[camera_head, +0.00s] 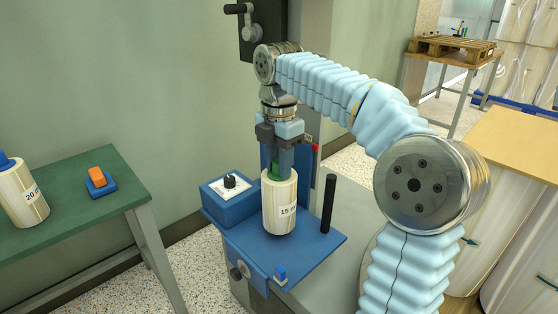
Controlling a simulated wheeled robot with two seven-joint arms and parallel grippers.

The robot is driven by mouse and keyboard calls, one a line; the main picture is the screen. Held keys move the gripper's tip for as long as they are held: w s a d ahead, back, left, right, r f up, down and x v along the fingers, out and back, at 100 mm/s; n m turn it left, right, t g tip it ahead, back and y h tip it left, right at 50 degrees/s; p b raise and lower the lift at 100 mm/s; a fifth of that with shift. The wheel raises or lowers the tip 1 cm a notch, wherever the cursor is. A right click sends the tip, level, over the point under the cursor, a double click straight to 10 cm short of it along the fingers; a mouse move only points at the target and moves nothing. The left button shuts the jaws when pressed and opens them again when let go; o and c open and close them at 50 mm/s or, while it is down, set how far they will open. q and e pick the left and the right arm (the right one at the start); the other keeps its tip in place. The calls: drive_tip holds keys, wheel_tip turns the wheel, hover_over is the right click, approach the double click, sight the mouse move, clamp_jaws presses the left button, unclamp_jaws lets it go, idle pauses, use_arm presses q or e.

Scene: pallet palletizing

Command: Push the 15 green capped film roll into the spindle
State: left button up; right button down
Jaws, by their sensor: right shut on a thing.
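The film roll (279,208) is a cream cylinder with a "15" label and a green cap, upright over the blue machine plate (308,245). My right gripper (276,168) points straight down from above and is shut on the roll's green top. I cannot tell whether the roll's bottom touches the plate. A black upright rod (328,204), which may be the spindle, stands on the plate to the right of the roll, apart from it. My left gripper is not in view.
A green table (90,215) at the left holds a roll labelled 20 (22,193) and an orange-and-blue block (98,180). A wooden pallet (450,48) lies on a far table.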

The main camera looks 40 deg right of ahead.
drive_tip(key=shift+f+b, duration=0.8)
drive_tip(key=shift+f, duration=0.7)
idle(0.6)
drive_tip(key=c, duration=0.8)
unclamp_jaws()
drive_tip(key=shift+o, duration=0.2)
wheel_tip(320, 180, up, 13)
drive_tip(key=p, duration=0.5)
drive_tip(key=shift+r, duration=0.45)
